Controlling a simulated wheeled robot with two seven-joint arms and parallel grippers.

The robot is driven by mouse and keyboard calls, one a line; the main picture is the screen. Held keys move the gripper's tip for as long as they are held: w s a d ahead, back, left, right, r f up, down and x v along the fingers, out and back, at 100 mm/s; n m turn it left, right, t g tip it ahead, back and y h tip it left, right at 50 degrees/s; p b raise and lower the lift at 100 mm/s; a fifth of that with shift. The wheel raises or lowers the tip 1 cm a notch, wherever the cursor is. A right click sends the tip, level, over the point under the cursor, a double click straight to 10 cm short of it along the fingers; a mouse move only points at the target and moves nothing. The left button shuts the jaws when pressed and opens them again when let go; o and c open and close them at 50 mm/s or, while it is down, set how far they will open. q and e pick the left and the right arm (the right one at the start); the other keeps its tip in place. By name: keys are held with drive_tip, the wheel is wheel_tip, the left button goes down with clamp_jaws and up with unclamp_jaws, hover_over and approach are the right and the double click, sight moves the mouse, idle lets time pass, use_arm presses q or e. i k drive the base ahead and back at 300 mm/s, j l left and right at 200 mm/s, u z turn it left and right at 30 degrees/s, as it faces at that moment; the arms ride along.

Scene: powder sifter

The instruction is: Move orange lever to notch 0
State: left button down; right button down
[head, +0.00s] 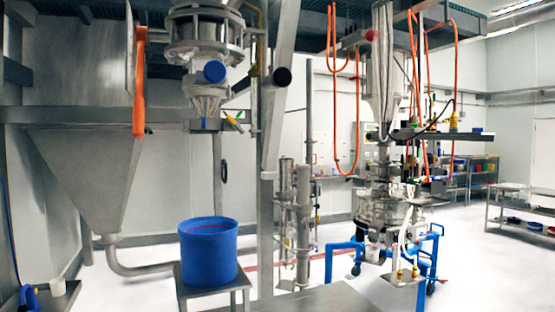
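The orange lever (139,85) is at the upper left of the head view, at the edge of a grey metal plate (130,55) beside the large steel hopper (80,165). Neither of my grippers shows in the view, and nothing is seen touching the lever.
A blue bin (208,255) stands on a small metal stand below the sifter unit (205,40). A steel post (272,130) rises right of it. More machinery (385,200) with blue tube framing stands further right. White floor (480,270) is open at the right.

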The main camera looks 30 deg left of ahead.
sight(139, 102)
drive_tip(key=u, duration=1.65)
